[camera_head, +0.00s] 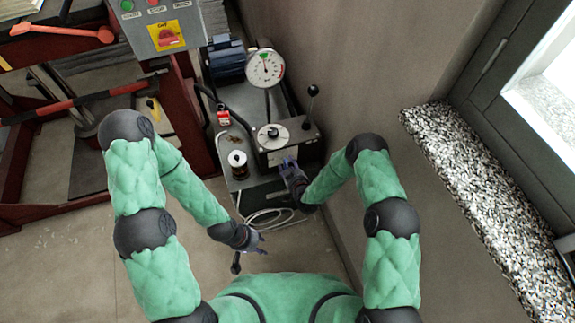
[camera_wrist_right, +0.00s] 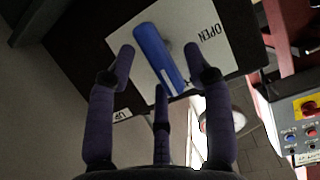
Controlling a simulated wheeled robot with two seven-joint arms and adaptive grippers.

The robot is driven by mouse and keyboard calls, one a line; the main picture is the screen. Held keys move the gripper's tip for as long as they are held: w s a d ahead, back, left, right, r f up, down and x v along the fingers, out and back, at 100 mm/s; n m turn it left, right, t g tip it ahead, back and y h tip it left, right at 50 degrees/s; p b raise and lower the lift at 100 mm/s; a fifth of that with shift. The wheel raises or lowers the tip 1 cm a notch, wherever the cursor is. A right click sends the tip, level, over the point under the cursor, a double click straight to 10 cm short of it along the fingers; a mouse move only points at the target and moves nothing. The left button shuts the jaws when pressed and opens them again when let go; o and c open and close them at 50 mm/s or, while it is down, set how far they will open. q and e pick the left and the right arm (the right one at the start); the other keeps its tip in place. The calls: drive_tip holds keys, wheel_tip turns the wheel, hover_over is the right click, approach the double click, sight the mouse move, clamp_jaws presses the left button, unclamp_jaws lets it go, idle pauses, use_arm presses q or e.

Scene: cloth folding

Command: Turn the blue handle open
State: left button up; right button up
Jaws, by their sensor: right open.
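The blue handle (camera_wrist_right: 158,57) shows in the right wrist view as a short bar on a white plate (camera_wrist_right: 135,84) marked "OPEN" on one side and another label, partly hidden, on the other. My right gripper (camera_wrist_right: 161,62) is open, with its fingertips on both sides of the handle and a third finger below it. Contact cannot be told. In the head view my right gripper (camera_head: 288,166) is at the front of the pump unit (camera_head: 292,147) and mostly hides the handle. My left gripper (camera_head: 258,241) is open and empty, low in front of the unit.
A dial gauge (camera_head: 264,68) and a black-knobbed lever (camera_head: 309,105) stand on the unit. A control box (camera_head: 165,28) and red press frame (camera_head: 15,165) are at left. A wall and stone sill (camera_head: 470,190) bound the right. Pale cable (camera_head: 270,218) lies on the floor.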

drive_tip(key=shift+x, duration=0.9)
clamp_jaws()
